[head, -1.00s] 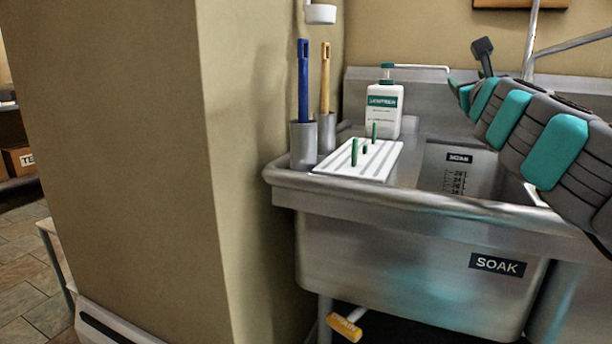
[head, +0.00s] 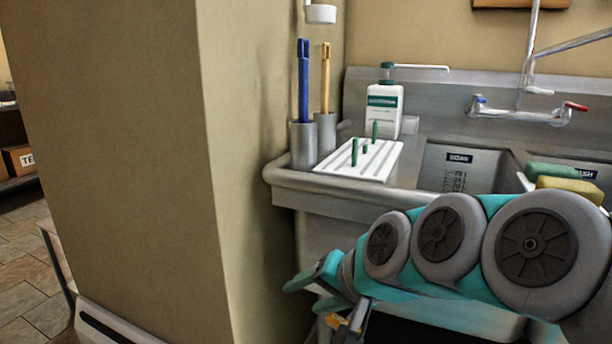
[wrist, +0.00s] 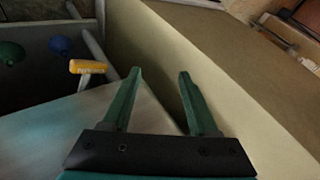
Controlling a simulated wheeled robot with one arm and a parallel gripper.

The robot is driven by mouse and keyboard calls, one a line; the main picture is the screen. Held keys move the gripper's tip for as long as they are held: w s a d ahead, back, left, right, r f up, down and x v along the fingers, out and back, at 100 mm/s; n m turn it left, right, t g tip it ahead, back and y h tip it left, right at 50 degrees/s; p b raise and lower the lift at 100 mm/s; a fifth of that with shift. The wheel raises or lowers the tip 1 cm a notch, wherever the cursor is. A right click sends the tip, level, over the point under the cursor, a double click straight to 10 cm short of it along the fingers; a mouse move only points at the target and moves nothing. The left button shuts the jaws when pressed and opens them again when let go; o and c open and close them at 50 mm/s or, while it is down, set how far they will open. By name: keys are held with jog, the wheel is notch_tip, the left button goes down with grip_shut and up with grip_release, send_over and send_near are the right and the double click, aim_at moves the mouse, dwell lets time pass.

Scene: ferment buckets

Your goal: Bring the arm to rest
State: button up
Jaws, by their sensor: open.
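My gripper (wrist: 160,74) is open in the wrist view, with its two green fingers apart and nothing between them. In the head view my gripper (head: 300,290) is low in front of the sink (head: 285,186), left of my grey and teal arm links. The arm reaches in from the right and hides much of the sink's front. In the wrist view the fingers point towards the tan wall (wrist: 190,55) beside the sink.
A yellow handle (wrist: 87,67) is left of the fingers, below the sink. On the sink are a white drying rack (head: 345,165), a pump bottle (head: 383,112) and two brush holders (head: 303,147). Green and yellow sponges (head: 570,186) lie at right. The tan wall (head: 120,150) is close on the left.

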jog(key=s+d+f+n+g+h, duration=0.1)
jog(key=s+d+f+g+h, duration=0.2)
jog(key=s+d+f, duration=0.4)
jog(key=s+d+f+n+g+h, duration=0.2)
jog(key=s+d+f+g, duration=0.3)
jog(key=s, duration=0.9)
notch_tip(320, 180, down, 4)
jog(key=shift+d+f+h, duration=0.1)
jog(key=shift+d+h, duration=0.5)
jog(key=shift+d, duration=0.6)
